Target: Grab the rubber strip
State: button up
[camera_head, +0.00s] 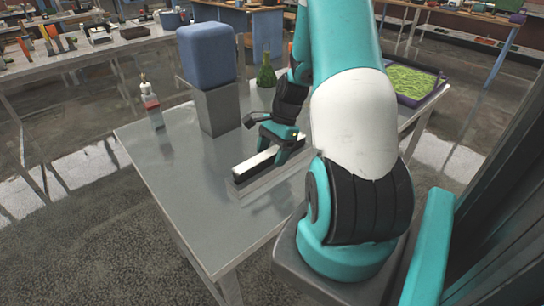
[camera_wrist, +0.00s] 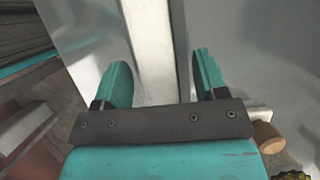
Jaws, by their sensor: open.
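The rubber strip, a long bar with a pale top and a dark side (camera_head: 250,165), lies on the grey metal table (camera_head: 178,165) in the head view. In the wrist view the strip (camera_wrist: 150,40) runs away from the gripper, with its pale face and dark side showing. My gripper (camera_head: 276,146) is over the strip's far part in the head view. In the wrist view my gripper (camera_wrist: 163,75) is open, with one teal finger on each side of the strip and gaps between. Whether the fingertips reach down beside the strip is hard to tell.
A blue rounded block (camera_head: 206,55) sits on a grey box (camera_head: 216,108) behind the strip. A small red-and-white bottle (camera_head: 152,108) stands at the left edge, a green flask (camera_head: 265,75) farther back. A purple-rimmed green tray (camera_head: 412,82) is at right. The table's near left is clear.

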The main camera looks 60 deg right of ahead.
jog(key=c, duration=1.1)
